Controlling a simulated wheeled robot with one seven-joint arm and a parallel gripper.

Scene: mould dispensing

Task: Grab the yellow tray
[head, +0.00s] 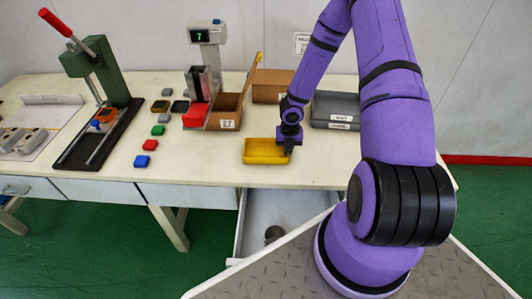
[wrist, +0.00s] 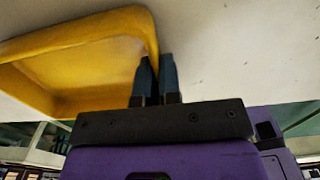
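The yellow tray (head: 262,160) is a shallow, empty rectangular tray near the front edge of the table in the head view. In the wrist view the yellow tray (wrist: 70,38) fills the upper left. My gripper (head: 289,149) is at the right end of the tray, pointing down. In the wrist view my gripper (wrist: 158,62) has two dark fingers close together, one on the inner side and one on the outer side of the tray's end wall. They look shut on that wall. The lower part of the grip is hidden.
On the table (head: 215,170) a grey box (head: 335,108) and cardboard boxes (head: 228,115) stand behind the tray. A red box (head: 195,117), small coloured blocks (head: 150,145) and a green press (head: 95,68) are to the left. An open drawer (head: 270,212) lies below the table edge.

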